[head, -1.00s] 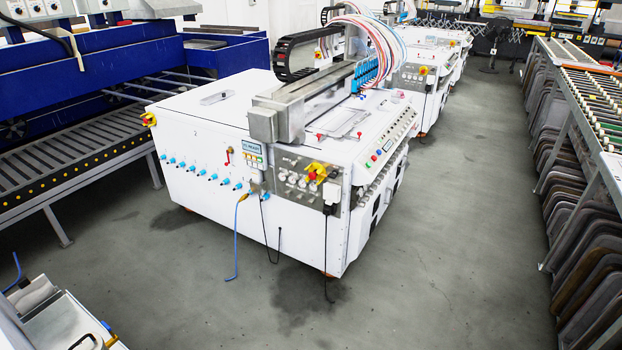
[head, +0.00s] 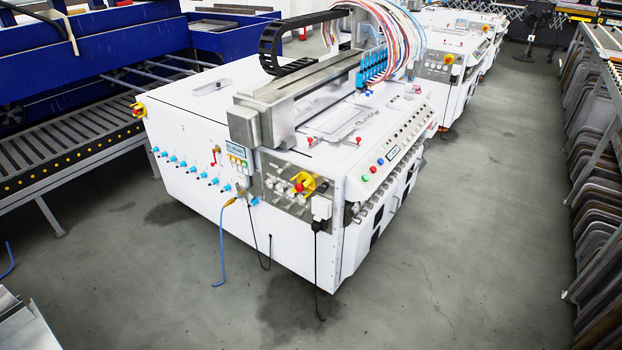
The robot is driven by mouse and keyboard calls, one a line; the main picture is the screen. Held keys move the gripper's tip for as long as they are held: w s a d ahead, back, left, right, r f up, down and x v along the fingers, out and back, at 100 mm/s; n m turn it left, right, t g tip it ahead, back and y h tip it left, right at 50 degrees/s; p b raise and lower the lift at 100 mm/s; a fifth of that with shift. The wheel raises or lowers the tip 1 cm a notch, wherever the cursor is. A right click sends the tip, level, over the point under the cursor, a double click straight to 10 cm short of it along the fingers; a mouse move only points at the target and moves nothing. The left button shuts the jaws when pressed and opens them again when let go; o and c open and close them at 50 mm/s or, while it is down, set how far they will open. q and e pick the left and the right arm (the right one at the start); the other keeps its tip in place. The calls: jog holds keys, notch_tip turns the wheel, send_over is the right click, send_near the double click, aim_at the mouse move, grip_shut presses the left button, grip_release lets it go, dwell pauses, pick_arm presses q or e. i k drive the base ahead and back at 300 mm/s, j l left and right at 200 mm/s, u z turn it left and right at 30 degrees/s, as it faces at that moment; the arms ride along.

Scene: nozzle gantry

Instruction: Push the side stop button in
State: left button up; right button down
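A white nozzle gantry machine (head: 215,155) stands in the middle of the head view. On its near side, a grey metal panel (head: 272,185) carries a red stop button (head: 299,187) with a yellow surround. Another red and yellow button (head: 138,109) sits at the machine's far left corner. I cannot tell from this distance how far in either button is. Neither of my grippers is in view.
A blue cable (head: 222,250) and a black cable (head: 317,265) hang from the near side to the floor. A blue conveyor machine (head: 75,65) stands left. Stacked panels on a rack (head: 598,210) line the right. The grey floor (head: 455,230) between is clear.

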aim_at(298, 188)
jog(key=i+j, duration=0.2)
jog(key=i, duration=0.15)
jog(key=i+j, duration=0.2)
jog(key=i, duration=0.2)
jog(key=i+j+u, duration=0.1)
jog(key=i, duration=0.25)
jog(key=i+j, duration=0.1)
jog(key=j, duration=0.8)
jog(key=i, duration=0.05)
